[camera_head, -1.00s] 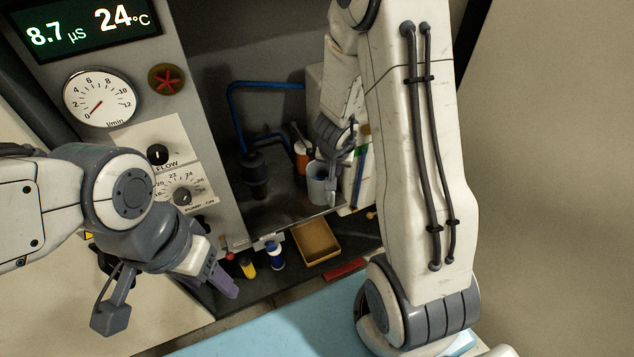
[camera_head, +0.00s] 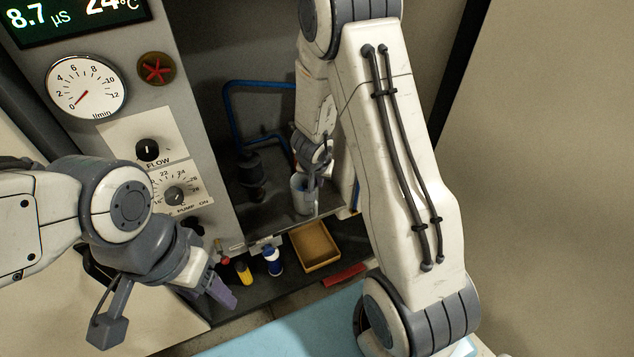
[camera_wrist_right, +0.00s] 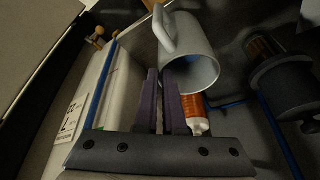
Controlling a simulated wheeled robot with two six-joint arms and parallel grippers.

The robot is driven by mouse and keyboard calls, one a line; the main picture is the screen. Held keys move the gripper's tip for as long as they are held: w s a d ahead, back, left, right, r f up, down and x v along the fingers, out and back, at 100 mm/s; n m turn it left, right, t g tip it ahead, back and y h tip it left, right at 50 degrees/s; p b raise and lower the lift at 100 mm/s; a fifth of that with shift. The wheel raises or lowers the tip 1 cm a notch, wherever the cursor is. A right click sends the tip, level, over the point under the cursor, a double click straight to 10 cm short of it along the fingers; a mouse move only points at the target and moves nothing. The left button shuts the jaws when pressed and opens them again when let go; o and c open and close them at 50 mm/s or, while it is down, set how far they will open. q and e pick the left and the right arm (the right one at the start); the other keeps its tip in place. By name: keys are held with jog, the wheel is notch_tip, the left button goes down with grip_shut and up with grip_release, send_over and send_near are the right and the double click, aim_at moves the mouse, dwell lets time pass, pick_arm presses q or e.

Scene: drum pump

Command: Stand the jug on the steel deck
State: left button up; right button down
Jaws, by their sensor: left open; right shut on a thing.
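The jug (camera_head: 302,197) is a pale grey cup with a side handle. My right gripper (camera_head: 313,183) is shut on it, though the exact grip on wall or handle is hard to see. In the right wrist view the jug (camera_wrist_right: 195,50) lies just beyond the purple fingers (camera_wrist_right: 164,80), its open mouth in view. In the head view it looks roughly upright at the front right of the steel deck (camera_head: 272,208). I cannot tell whether its base touches the deck. My left gripper (camera_head: 220,290) is open and empty, low in front of the control panel.
A black pump (camera_head: 252,172) with a blue pipe (camera_head: 230,110) stands on the deck behind left. An orange bottle (camera_wrist_right: 192,112) is close by the jug.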

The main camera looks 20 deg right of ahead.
jog(key=c, duration=1.4)
grip_release()
jog(key=shift+f, duration=0.15)
jog(key=shift+c, duration=0.2)
jog(key=o, duration=0.4)
jog(key=shift+o, duration=0.2)
